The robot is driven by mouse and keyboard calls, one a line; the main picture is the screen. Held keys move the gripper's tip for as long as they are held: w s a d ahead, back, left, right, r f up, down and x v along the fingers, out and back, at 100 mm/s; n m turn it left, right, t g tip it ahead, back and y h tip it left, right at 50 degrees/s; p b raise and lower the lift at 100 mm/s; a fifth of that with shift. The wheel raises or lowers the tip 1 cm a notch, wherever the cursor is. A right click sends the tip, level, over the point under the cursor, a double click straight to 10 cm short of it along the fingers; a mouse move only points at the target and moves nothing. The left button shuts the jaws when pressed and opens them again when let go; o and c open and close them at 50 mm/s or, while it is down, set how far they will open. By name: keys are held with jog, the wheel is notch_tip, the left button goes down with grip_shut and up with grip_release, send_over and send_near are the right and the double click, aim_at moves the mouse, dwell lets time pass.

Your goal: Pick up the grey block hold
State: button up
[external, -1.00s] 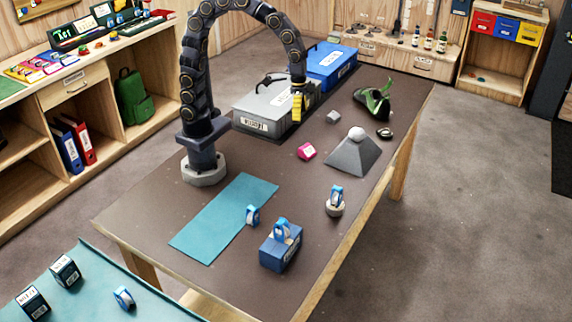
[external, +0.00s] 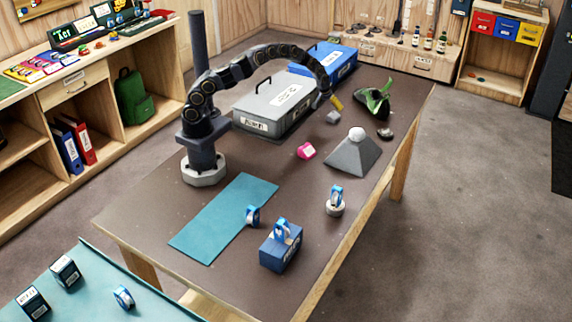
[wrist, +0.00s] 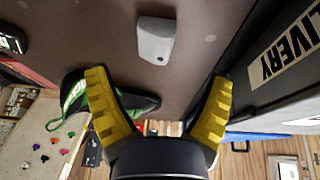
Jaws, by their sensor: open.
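The grey block hold (external: 333,117) lies on the brown table, in front of the blue case and left of the green and black shoe. In the wrist view the block hold (wrist: 156,40) is a pale grey block with a small dark hole, beyond the yellow fingertips and apart from them. My gripper (external: 337,102) is close to the block hold and just above it in the external view. In the wrist view my gripper (wrist: 160,108) has its two yellow fingers spread wide with nothing between them.
A grey case (external: 275,108) lettered "DELIVERY" stands close beside my gripper, with a blue case (external: 330,68) behind. The green and black shoe (external: 374,103), a grey pyramid (external: 353,158) and a pink hold (external: 306,151) are nearby.

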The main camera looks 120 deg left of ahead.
aim_at(333, 114)
jog(key=shift+w+x, duration=0.15)
jog(key=shift+x, duration=1.55)
jog(key=shift+w+x, duration=0.15)
jog(key=shift+x, duration=1.5)
jog(key=shift+a, duration=0.1)
jog(key=c, duration=1.2)
